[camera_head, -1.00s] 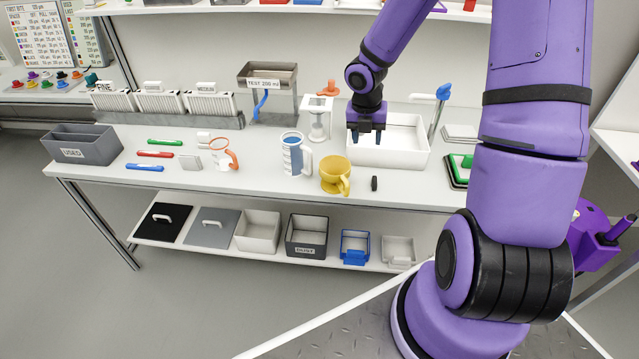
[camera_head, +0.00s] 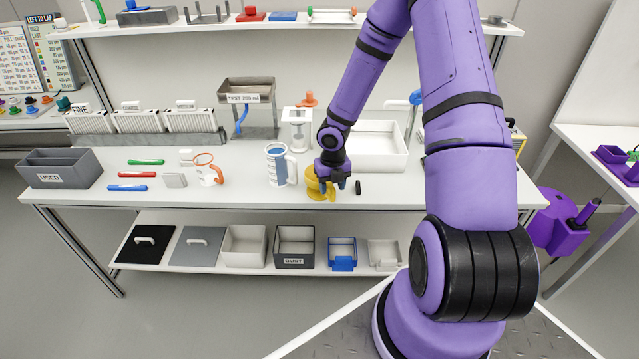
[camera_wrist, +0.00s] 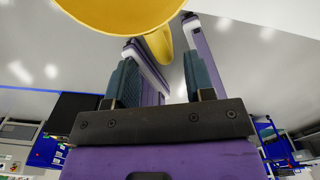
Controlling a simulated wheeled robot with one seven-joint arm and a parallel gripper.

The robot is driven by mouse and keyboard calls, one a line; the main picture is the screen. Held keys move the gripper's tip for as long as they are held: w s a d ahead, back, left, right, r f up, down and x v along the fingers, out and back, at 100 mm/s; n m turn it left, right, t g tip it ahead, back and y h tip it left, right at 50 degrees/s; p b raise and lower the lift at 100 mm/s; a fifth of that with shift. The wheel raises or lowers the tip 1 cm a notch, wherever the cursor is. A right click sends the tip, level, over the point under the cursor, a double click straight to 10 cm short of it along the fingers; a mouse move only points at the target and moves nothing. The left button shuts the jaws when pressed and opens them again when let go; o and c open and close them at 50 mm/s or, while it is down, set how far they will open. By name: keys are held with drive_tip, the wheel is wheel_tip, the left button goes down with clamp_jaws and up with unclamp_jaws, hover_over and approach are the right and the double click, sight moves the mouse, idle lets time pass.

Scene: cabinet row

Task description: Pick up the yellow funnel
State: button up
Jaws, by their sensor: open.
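The yellow funnel (camera_head: 313,184) stands on the bench, wide mouth up, beside a clear measuring jug with blue contents (camera_head: 277,165). My gripper (camera_head: 336,186) is at its right side and hides part of it. In the wrist view the yellow body (camera_wrist: 115,12) fills the top edge. Its curved handle (camera_wrist: 160,48) shows between the two fingers of my gripper (camera_wrist: 166,55). The fingers are apart; I cannot tell whether either touches the handle.
An orange-rimmed strainer (camera_head: 206,168) and coloured sticks lie to the left. The shelf below holds bins and lids (camera_head: 244,247).

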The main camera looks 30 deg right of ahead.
drive_tip(key=shift+d+f, duration=0.15)
drive_tip(key=shift+f, duration=1.1)
drive_tip(key=shift+d+f, duration=0.15)
drive_tip(key=shift+f, duration=1.1)
clamp_jaws()
